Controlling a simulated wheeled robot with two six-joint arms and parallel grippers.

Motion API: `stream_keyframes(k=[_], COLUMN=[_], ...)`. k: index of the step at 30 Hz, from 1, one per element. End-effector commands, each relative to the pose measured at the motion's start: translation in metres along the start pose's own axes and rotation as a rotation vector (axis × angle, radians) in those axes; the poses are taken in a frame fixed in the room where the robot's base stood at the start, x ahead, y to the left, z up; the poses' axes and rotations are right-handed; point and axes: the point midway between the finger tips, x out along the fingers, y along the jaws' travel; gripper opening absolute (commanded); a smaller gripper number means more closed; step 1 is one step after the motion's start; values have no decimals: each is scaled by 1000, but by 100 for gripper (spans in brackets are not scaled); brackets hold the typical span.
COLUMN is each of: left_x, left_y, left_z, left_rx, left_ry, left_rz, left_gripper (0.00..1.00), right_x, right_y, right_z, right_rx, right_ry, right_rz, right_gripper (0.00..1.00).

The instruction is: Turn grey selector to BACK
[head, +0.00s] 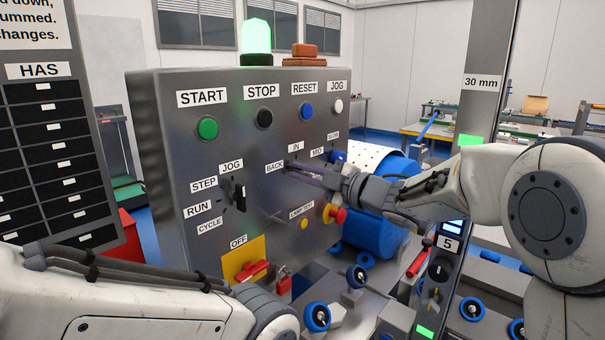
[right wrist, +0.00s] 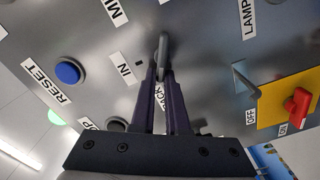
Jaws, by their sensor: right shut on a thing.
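The grey selector (right wrist: 163,52) is on the face of the steel control panel (head: 160,110). In the right wrist view its slim grey handle stands between the fingers of my right gripper (right wrist: 160,78). My right gripper (head: 298,169) is shut on the handle. The BACK label (head: 274,167) is just left of the fingertips in the head view; in the wrist view the fingers partly cover it. The IN label (head: 295,147) and MID label (head: 316,151) lie above. The fingers hide much of the selector, so I cannot tell its exact setting. My left gripper is out of view.
A black selector (head: 238,193) sits lower left on the panel. Above are the green START (head: 208,128), black STOP (head: 264,118), blue RESET (head: 306,111) and white JOG buttons. A red mushroom button (head: 338,214) and red switch (head: 252,270) stick out below.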

Motion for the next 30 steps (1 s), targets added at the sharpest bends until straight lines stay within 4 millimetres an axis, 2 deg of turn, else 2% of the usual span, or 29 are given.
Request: stream_keyframes(k=[1, 2, 3, 4, 13, 16, 30], left_x=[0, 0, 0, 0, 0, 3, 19], left_y=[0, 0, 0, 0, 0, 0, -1], left_z=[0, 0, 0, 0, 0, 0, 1], left_rx=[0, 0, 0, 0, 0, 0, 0], left_ry=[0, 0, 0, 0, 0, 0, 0], left_rz=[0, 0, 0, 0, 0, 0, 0], left_gripper=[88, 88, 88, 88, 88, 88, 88], right_x=[0, 0, 0, 0, -1, -8, -91], right_y=[-1, -1, -1, -1, -1, -1, -1], right_z=[0, 0, 0, 0, 0, 1, 1], right_rx=[-1, -1, -1, -1, 0, 0, -2], right_ry=[2, 2, 2, 1, 0, -1, -1], right_rz=[-3, -3, -3, -3, -1, 1, 2], right_gripper=[0, 24, 39, 42, 42, 42, 42])
